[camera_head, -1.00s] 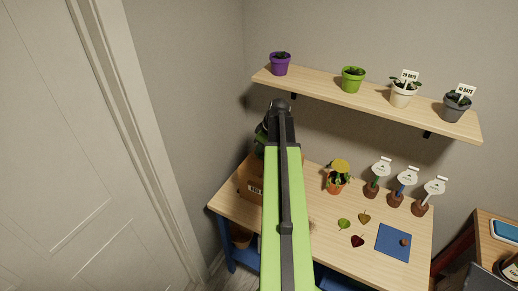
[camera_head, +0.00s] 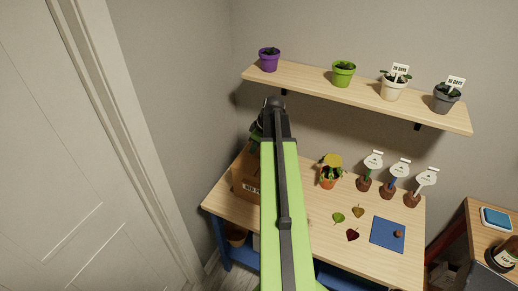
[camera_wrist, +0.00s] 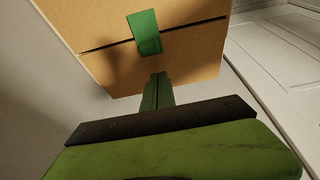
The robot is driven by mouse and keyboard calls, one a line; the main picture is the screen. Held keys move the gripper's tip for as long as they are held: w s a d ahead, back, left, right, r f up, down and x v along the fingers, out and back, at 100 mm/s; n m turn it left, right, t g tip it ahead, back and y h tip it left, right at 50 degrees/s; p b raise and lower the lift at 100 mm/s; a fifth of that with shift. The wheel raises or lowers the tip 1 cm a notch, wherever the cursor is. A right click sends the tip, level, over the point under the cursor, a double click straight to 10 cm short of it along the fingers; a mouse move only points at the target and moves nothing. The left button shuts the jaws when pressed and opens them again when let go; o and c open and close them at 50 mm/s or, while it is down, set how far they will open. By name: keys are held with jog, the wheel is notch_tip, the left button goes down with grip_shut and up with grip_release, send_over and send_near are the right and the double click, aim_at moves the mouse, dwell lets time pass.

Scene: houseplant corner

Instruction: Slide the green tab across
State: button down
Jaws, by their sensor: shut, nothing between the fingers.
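The green tab (camera_wrist: 146,33) sits on the face of a brown box (camera_wrist: 190,50) in the wrist view, lying across a dark straight slit. My gripper (camera_wrist: 160,77) is shut and empty. Its dark green fingertips are just below the tab in the picture, in front of the box's near edge, with a small gap between them and the tab. I cannot tell whether they touch the box. In the head view the box (camera_head: 243,182) stands at the left end of the wooden table, partly hidden by my arm, and the tab is hidden.
The table (camera_head: 300,225) also holds an orange pot (camera_head: 328,181), several small brown pots with white signs, loose leaves and a blue mat (camera_head: 380,238). A shelf (camera_head: 310,84) with potted plants hangs above. A wall and white door are at the left, a side table (camera_head: 478,240) at the right.

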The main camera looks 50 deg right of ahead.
aim_at(259, 157)
jog(key=shift+w+a+r+p, duration=0.1)
jog(key=shift+w+r+p, duration=0.1)
jog(key=shift+r+p, duration=0.3)
jog(key=shift+w+r+p, duration=0.2)
jog(key=shift+r+p, duration=0.25)
jog(key=p+v, duration=0.7)
jog(key=v, duration=0.1)
jog(key=shift+s+p, duration=0.3)
jog(key=shift+s, duration=0.05)
jog(key=w+a+f+m+g+b, duration=0.1)
jog(key=w+a+f+b, duration=0.25)
jog(key=a, duration=0.65)
jog(key=w+a+f+g+b, duration=0.1)
jog(key=w+a+f+b, duration=0.25)
jog(key=a, duration=0.75)
jog(key=s+a+f+m+b, duration=0.1)
jog(key=a+f+b, duration=0.1)
jog(key=a, duration=0.9)
jog(key=s+a+f+m+g+h+b, duration=0.1)
jog(key=a+f+b, duration=0.1)
jog(key=a, duration=0.9)
jog(key=shift+a+f+m+g, duration=0.25)
jog(key=shift+f+m+g, duration=0.05)
jog(key=shift+f, duration=0.45)
